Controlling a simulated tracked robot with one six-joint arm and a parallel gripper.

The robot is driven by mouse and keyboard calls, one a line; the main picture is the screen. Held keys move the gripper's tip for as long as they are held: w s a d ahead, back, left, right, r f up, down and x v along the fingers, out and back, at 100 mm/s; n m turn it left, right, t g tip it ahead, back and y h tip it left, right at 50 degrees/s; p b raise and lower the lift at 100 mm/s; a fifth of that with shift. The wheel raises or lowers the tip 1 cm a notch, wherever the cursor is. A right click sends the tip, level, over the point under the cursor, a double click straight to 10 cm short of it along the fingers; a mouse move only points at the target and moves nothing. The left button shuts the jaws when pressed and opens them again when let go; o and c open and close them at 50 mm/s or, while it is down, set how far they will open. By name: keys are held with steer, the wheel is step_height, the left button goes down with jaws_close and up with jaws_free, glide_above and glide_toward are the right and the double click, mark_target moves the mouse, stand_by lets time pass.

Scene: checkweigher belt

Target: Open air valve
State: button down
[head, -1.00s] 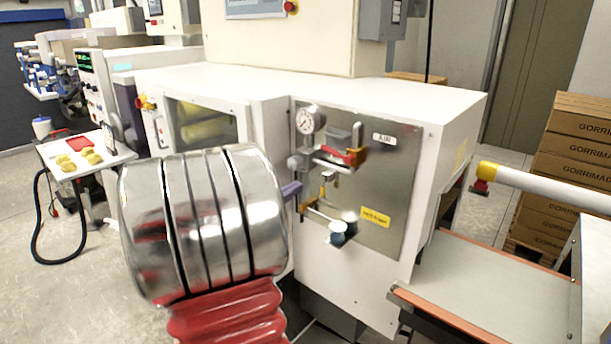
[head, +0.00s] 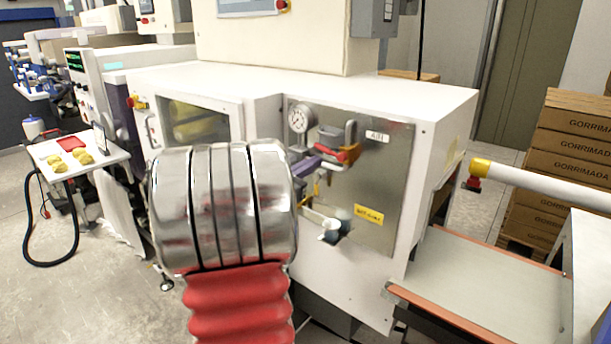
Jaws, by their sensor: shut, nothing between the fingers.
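The steel air panel (head: 392,175) is on the front of the white machine, with an AIR label (head: 377,136) at its upper right. A red valve handle (head: 346,154) lies roughly level on the panel, just right of the round pressure gauge (head: 300,119). A grey bracket-like part stands above the handle. My gripper (head: 308,165) shows only as a purple finger part beside the valve's left side, below the gauge. It looks shut and empty. My chrome and red arm hides the rest of it. I cannot tell whether it touches the handle.
A conveyor belt (head: 480,280) and a white tube with a yellow collar (head: 535,182) are at right. Stacked cartons (head: 570,165) stand behind.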

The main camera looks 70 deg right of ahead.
steer(key=shift+s+r, duration=0.1)
steer(key=shift+r, duration=0.45)
steer(key=shift+s+d, duration=0.1)
steer(key=shift+s, duration=0.05)
